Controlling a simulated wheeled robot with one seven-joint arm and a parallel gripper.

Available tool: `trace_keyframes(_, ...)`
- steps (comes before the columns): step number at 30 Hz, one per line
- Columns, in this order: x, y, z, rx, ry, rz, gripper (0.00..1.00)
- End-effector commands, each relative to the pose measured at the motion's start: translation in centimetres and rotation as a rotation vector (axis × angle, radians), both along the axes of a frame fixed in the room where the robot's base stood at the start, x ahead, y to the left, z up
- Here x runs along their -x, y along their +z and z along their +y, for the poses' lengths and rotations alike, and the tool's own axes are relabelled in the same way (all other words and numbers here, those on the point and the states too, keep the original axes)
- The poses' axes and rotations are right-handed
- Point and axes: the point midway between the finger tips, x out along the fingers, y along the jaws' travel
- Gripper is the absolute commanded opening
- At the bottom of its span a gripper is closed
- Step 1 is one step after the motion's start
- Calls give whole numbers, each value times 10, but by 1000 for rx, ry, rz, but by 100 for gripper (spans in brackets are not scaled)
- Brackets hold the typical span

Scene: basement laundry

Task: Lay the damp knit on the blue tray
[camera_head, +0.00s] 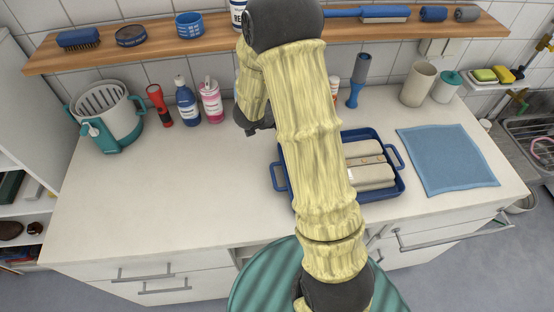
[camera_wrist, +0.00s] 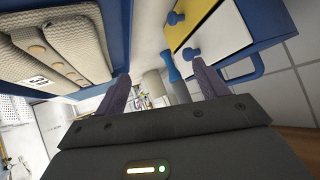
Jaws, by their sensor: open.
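The knit (camera_head: 373,177) is a beige folded bundle with brown buttons and a small white label. It lies inside the blue tray (camera_head: 398,187), a rimmed tray with side handles on the white counter. My arm covers the left part of both in the head view. In the wrist view the knit (camera_wrist: 62,45) is at the upper left, beside the tray's blue wall (camera_wrist: 117,38). My gripper (camera_wrist: 163,86) is open, with nothing visible between its fingers, and apart from the knit. The fingers cannot be made out in the head view.
A blue cloth (camera_head: 447,160) lies flat right of the tray. A teal-and-white basket (camera_head: 106,112), a red flashlight (camera_head: 158,105) and bottles (camera_head: 187,102) stand at the left. A box with yellow and white drawers (camera_wrist: 215,40) is near my fingers. The counter's left middle is clear.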

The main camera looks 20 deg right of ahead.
Motion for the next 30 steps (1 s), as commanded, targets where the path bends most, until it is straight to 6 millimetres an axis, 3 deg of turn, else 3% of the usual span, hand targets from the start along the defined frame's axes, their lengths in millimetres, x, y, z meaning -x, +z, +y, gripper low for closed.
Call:
trace_keyframes(5, -19, 27, 43, -115, 349, -28, 72)
trace_keyframes(10, -5, 45, 91, -206, 671, 38, 72)
trace_keyframes(14, 27, 53, 120, -256, 893, 146, 72)
trace_keyframes(18, 77, 57, 140, -284, 1100, 315, 72)
trace_keyframes(24, 152, 58, 138, -275, 1292, 589, 72)
trace_keyframes(27, 170, 58, 133, -266, 1326, 665, 72)
trace_keyframes(30, 175, 57, 131, -263, 1335, 689, 72)
